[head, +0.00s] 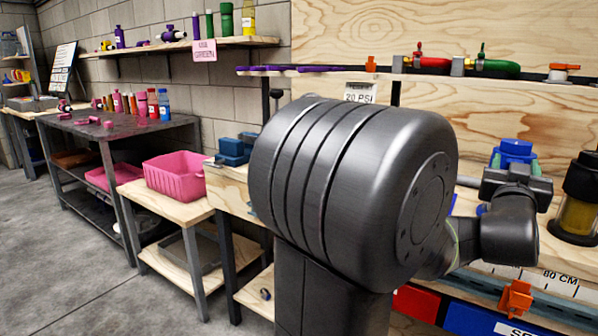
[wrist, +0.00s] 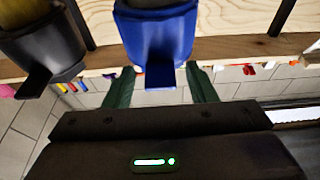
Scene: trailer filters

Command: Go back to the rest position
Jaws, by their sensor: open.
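My gripper (wrist: 158,72) is open, with its two dark green fingers apart in the wrist view. A blue cup-shaped housing (wrist: 155,30) with a tab shows just beyond and partly between the fingers; I cannot tell whether they touch it. In the head view my gripper (head: 512,176) is at the right, beside a blue part (head: 516,150) that it partly hides. My own dark arm covers the middle of that view. A black filter housing with a yellowish bowl (head: 578,200) stands at the far right; a black housing (wrist: 45,45) also shows in the wrist view.
A wooden bench with a backboard (head: 470,120) lies behind my arm. A pink bin (head: 180,178) sits on a lower wooden table at left. A dark table (head: 125,130) holds bottles. Orange clip (head: 515,298) is at the front right. Concrete floor (head: 70,250) is clear at left.

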